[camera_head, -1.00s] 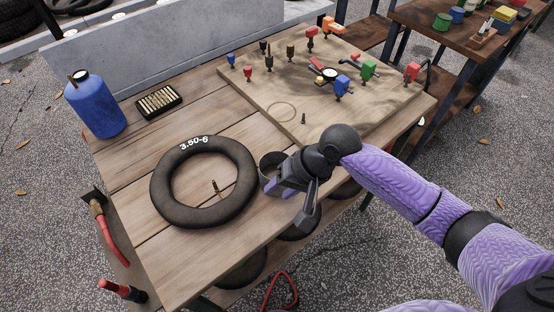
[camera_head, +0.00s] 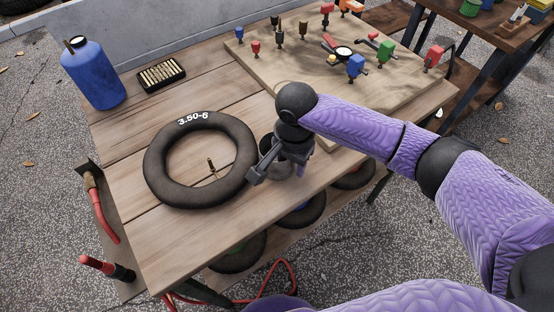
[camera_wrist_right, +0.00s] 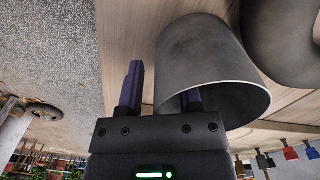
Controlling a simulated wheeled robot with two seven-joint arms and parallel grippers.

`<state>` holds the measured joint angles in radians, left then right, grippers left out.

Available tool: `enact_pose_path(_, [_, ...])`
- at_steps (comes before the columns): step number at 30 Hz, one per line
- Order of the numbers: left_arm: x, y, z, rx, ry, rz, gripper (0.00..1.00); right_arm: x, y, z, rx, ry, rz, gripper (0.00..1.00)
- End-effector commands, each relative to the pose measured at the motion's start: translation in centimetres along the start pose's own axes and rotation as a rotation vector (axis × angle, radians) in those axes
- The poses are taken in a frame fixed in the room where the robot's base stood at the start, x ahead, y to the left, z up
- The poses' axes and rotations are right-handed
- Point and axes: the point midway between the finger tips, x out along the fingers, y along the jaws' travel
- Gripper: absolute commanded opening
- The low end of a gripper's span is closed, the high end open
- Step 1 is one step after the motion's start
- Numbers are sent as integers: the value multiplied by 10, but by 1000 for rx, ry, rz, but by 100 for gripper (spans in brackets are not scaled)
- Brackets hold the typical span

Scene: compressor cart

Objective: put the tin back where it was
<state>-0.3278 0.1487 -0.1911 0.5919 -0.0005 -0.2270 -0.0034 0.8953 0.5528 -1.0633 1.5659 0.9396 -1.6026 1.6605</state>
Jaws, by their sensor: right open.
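The tin (camera_head: 268,161), a dark grey open cylinder, stands on the wooden table between the black inner tube and my right gripper, partly hidden by the gripper in the head view. The tin (camera_wrist_right: 200,60) fills the middle of the right wrist view with its open rim towards the camera. My right gripper (camera_head: 279,174) is open at the tin. In the wrist view the right gripper (camera_wrist_right: 162,92) has one purple finger outside the tin and the other appearing within its mouth, across the wall. My left gripper is not in view.
The inner tube (camera_head: 200,160) lies left of the tin, with a brass valve inside it. A board (camera_head: 400,95) with several coloured fittings covers the back right. A blue bottle (camera_head: 93,75) and a tray of brass pieces (camera_head: 161,75) stand at the back left.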

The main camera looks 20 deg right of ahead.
Motion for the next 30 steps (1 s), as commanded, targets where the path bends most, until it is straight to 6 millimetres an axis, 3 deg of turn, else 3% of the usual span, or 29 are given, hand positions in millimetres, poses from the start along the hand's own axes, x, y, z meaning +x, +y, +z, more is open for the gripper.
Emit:
enact_pose_path(2, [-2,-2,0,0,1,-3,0,-2,0,0,0,1,-1,45])
enact_pose_path(9, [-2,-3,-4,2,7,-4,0,-3,0,0,0,0,-1,0])
enact_pose_path(23, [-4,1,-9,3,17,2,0,-6,0,0,0,0,-2,0])
enact_pose_path(30, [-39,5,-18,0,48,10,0,-69,-1,0,-1,1,-6,0])
